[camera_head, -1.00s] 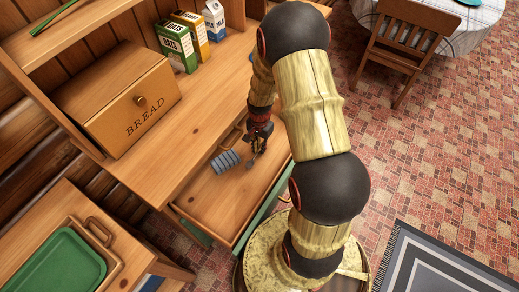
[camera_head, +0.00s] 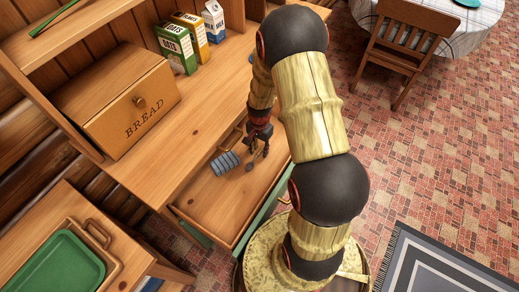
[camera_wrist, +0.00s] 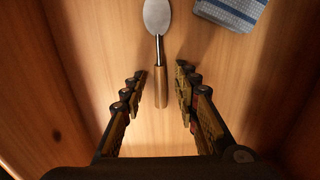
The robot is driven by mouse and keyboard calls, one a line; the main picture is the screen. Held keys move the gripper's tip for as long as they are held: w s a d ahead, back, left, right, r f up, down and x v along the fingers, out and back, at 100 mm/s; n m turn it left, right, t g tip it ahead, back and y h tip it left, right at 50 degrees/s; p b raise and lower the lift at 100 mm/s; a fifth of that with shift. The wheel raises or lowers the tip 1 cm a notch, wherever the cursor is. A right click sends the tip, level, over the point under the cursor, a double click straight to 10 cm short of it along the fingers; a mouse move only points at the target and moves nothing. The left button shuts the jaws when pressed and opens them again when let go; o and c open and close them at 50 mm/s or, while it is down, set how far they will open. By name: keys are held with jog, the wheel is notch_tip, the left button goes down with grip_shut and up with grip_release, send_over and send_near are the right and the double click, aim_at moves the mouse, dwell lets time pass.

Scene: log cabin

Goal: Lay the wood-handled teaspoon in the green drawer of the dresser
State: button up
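The green-fronted drawer (camera_head: 270,207) of the dresser is pulled open. The wood-handled teaspoon (camera_wrist: 159,50) lies on the drawer's wooden floor in the wrist view, its metal bowl pointing away from my gripper; it shows small in the head view (camera_head: 250,166). My gripper (camera_wrist: 160,78) is low over the drawer with its fingers spread. The wooden handle lies between the fingers in that view, with clear gaps on both sides and neither finger touching it.
A folded blue striped cloth (camera_head: 225,163) lies in the drawer beside the spoon. The bread box (camera_head: 118,101) and several cartons (camera_head: 178,55) stand on the dresser top. A green tray (camera_head: 52,270) is at the lower left. The drawer's near part is empty.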

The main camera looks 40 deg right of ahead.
notch_tip(320, 180, up, 12)
jog(key=f+p, duration=0.1)
jog(key=p, duration=0.4)
notch_tip(320, 180, up, 10)
jog(key=n+t, duration=0.1)
jog(key=n, duration=0.1)
send_over(259, 151)
jog(key=a, duration=0.4)
jog(key=s+a+r+n+t, duration=0.25)
jog(key=a+r+n, duration=0.3)
jog(key=r, duration=0.65)
jog(key=s+a+r+n+t, duration=0.2)
jog(key=s+a+r+n, duration=0.4)
jog(key=s+a+r, duration=0.3)
jog(key=s+r, duration=0.2)
jog(key=s, duration=0.2)
jog(key=shift+s+r+n, duration=0.1)
jog(key=shift+r+n, duration=0.05)
jog(key=shift+n, duration=0.1)
